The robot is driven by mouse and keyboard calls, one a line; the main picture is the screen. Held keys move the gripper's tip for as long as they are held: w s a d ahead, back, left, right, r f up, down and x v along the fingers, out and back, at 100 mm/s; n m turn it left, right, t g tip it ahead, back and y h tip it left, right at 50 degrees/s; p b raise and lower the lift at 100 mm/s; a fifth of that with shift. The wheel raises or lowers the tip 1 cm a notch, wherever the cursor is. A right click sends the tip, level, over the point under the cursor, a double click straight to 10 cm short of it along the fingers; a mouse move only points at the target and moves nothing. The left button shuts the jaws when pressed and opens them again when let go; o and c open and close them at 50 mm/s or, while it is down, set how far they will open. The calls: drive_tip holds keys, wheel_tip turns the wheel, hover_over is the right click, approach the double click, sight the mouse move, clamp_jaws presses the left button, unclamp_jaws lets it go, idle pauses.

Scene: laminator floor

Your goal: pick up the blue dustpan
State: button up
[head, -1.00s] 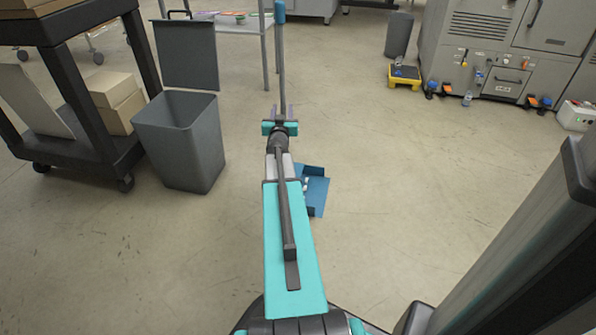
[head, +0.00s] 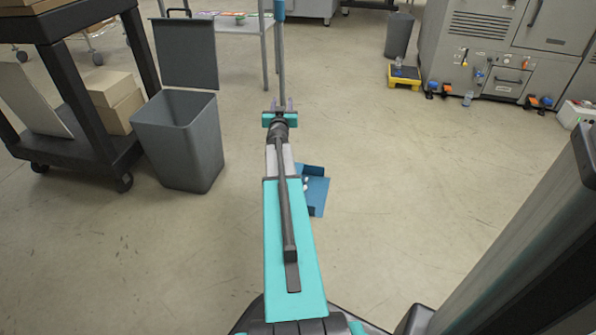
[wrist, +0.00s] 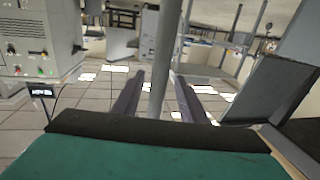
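The blue dustpan (head: 315,192) rests on the floor right of my forearm in the head view, with small pale bits in it. A long grey pole (head: 281,62) with a blue top end stands upright above it and looks like its handle. My forearm hides where pole and pan would join. My gripper (head: 278,104) is at the pole, with one purple finger on each side. In the wrist view the pole (wrist: 164,60) runs between the two fingers of my gripper (wrist: 161,90), with a gap on both sides. The gripper is open around it, not clamped.
A grey bin (head: 182,145) with a raised lid stands left of my arm, beside a dark cart (head: 75,150) with boxes. A metal-legged table (head: 238,25) is behind. Floor right of the dustpan is clear.

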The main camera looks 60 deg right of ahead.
drive_tip(key=shift+b+x, duration=0.35)
drive_tip(key=shift+x, duration=0.9)
drive_tip(key=shift+r, duration=0.1)
clamp_jaws()
